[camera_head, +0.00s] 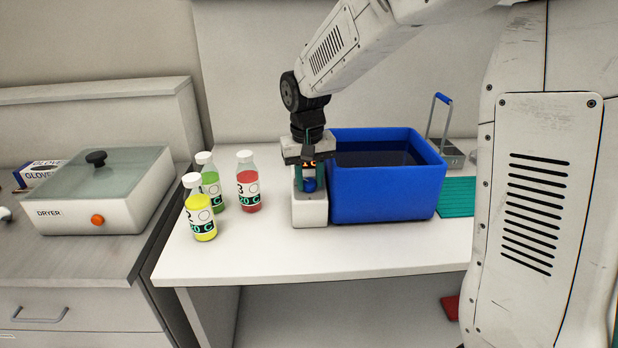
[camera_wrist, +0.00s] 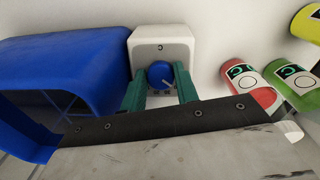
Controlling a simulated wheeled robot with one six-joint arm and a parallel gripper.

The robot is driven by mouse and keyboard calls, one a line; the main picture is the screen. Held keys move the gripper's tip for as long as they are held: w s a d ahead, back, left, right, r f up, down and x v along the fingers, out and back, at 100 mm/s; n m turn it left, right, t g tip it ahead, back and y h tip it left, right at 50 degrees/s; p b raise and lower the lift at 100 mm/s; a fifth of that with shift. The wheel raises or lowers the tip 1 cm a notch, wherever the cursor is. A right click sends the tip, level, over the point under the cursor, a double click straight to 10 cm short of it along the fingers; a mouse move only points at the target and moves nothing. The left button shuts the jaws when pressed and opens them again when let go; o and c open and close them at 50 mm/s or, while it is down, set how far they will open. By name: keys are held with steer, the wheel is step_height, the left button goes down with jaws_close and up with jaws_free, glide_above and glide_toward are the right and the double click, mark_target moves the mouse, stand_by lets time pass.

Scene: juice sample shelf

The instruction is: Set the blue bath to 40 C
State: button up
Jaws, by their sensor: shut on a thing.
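The blue bath (camera_head: 385,195) is an open blue tub of dark liquid on the white table, and it also shows in the wrist view (camera_wrist: 65,70). A white control box (camera_head: 310,211) stands against its left side. A blue knob (camera_wrist: 159,74) with a pale pointer line sits on the box. My gripper (camera_wrist: 160,88) has its green fingers down on either side of the knob, shut on it; it also shows in the head view (camera_head: 309,178). The pointer slants towards the lower right in the wrist view. The dial marks are too small to read.
Yellow (camera_head: 201,217), green (camera_head: 210,185) and red (camera_head: 249,187) bottles stand left of the box. A dryer (camera_head: 100,195) with a glass lid is on the left counter. A metal basket (camera_head: 449,150) and a teal mat (camera_head: 456,198) lie right of the bath. The table front is clear.

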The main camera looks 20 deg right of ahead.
mark_target(310, 184)
steer(key=shift+m, duration=0.5)
steer(key=o, duration=1)
steer(key=shift+c, duration=0.2)
steer(key=shift+r, duration=0.15)
step_height(310, 184, up, 8)
steer(key=shift+s+a+f, duration=0.1)
steer(key=shift+f, duration=0.1)
steer(key=shift+s, duration=0.1)
